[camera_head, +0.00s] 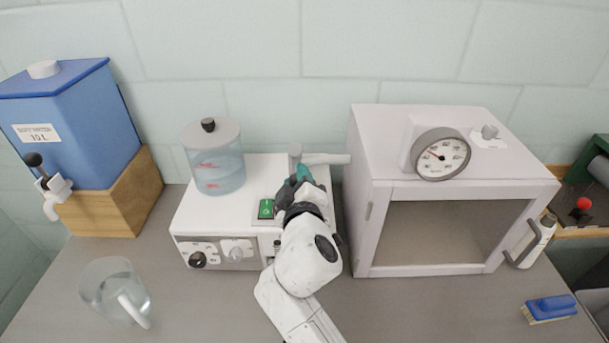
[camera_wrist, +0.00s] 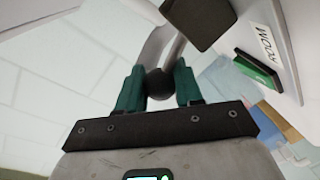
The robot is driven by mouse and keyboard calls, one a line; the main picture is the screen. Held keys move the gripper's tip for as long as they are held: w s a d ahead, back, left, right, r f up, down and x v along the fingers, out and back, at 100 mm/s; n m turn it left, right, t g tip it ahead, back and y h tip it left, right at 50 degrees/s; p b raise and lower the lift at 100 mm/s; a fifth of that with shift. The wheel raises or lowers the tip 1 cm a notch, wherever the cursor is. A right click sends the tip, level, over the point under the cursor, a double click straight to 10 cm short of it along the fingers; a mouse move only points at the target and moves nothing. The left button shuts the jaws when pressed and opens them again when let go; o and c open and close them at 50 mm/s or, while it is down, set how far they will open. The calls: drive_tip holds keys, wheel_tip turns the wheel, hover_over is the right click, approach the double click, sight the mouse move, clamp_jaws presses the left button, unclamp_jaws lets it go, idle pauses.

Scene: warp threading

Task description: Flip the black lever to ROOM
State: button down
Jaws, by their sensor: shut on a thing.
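The black lever's round knob (camera_wrist: 157,84) sits between the two teal fingers of my gripper (camera_wrist: 160,90) in the wrist view. The fingers are shut on it. In the head view my gripper (camera_head: 299,180) is over the right part of the white machine (camera_head: 185,222), in front of its pipe, and hides the lever. A small label (camera_wrist: 265,42) shows beyond the fingers in the wrist view, its lettering rotated and hard to read.
A green switch (camera_head: 266,209) is just left of my gripper. A clear tank (camera_head: 215,168) stands on the machine. A white cabinet with a dial (camera_head: 441,154) is close on the right. A blue water container (camera_head: 75,130) and a clear jug (camera_head: 112,285) are at left.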

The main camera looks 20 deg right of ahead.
drive_tip(key=shift+w+a+f+n+h, duration=0.15)
drive_tip(key=shift+a+f+n+h, duration=0.25)
drive_tip(key=shift+n, duration=0.5)
drive_tip(key=c, duration=0.8)
unclamp_jaws()
drive_tip(key=shift+a+r+y, duration=0.1)
drive_tip(key=shift+y, duration=0.2)
drive_tip(key=b+v, duration=0.1)
drive_tip(key=v, duration=0.9)
drive_tip(key=shift+s+a+r, duration=0.15)
drive_tip(key=shift+s, duration=0.2)
